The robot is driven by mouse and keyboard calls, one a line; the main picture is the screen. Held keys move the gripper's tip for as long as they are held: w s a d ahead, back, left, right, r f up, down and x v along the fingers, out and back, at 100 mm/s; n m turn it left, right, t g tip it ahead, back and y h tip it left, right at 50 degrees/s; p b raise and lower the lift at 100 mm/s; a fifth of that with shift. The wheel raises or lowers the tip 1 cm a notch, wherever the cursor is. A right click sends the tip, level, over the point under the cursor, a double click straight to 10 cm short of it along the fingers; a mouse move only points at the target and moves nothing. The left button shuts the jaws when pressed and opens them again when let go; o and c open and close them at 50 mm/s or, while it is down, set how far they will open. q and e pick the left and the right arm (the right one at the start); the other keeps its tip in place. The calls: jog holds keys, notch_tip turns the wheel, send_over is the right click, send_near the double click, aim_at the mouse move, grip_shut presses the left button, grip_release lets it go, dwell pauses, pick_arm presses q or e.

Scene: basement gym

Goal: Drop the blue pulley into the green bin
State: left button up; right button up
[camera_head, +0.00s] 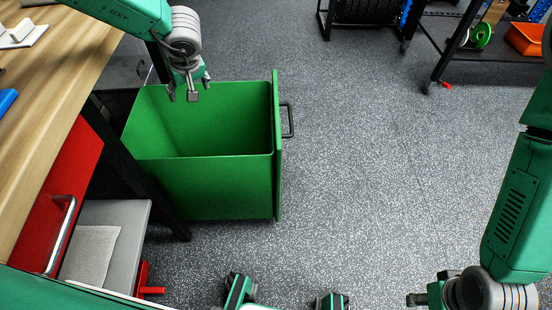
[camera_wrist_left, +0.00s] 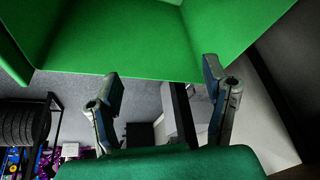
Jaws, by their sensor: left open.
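The green bin (camera_head: 205,190) is pulled out beside the workbench, and its open top faces up. The part of its inside that I see is bare. My left gripper (camera_head: 188,90) is over the bin's far left part. In the left wrist view the green bin (camera_wrist_left: 130,45) fills the top, and the fingers of my left gripper (camera_wrist_left: 165,100) are spread with nothing between them. My right gripper (camera_head: 425,298) is at the bottom right, partly hidden, over the floor; its jaws are unclear. I cannot make out a blue pulley in either view.
A wooden workbench (camera_head: 60,75) runs along the left, with a blue item (camera_head: 7,100) at its edge. A red drawer (camera_head: 65,190) with a handle is below it. A shelf with a green spool (camera_head: 480,34) and an orange bin (camera_head: 528,38) stands far right. The central floor is clear.

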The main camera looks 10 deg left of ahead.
pick_arm(q)
jog(key=shift+v, duration=1.85)
